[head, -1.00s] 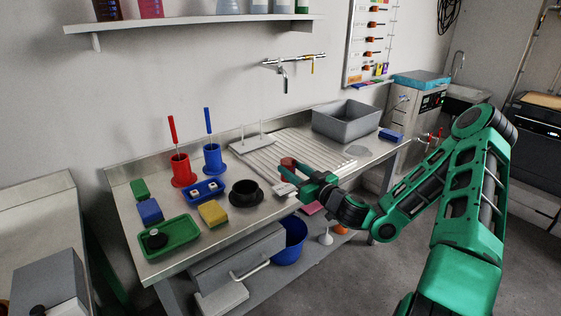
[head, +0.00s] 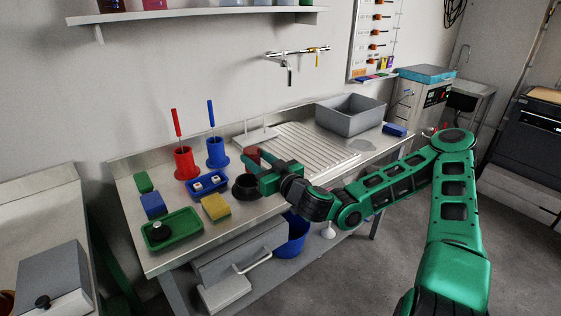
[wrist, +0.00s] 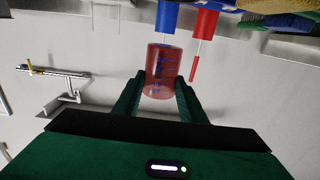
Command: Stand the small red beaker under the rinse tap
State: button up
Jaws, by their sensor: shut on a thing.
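The small red beaker (wrist: 163,70) is see-through and red with marks on its side. It sits between the two fingers of my gripper (wrist: 159,84) in the wrist view, which shows the room upside down. In the head view my gripper (head: 255,168) is shut on the beaker (head: 252,154), above the bench near the black round dish, and partly hides it. The rinse tap (head: 289,74) is on the wall, above and right of the beaker, over the ribbed draining board (head: 310,146). The tap also shows at left in the wrist view (wrist: 68,94).
Red (head: 185,163) and blue (head: 216,152) holders with rods stand left of my gripper. A white rack (head: 257,136) stands behind it. The black dish (head: 245,187) and a blue tray (head: 208,184) are close by. A grey basin (head: 350,117) is at right. The ribbed board looks clear.

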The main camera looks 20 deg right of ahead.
jog(key=w+d+f, duration=0.2)
jog(key=w, duration=0.1)
jog(key=w+d+f, duration=0.2)
jog(key=w, duration=0.1)
jog(key=w+d+f, duration=0.2)
jog(key=w, duration=0.1)
jog(key=shift+f, duration=2.4)
jog(key=shift+f, duration=0.1)
jog(key=o, duration=1.2)
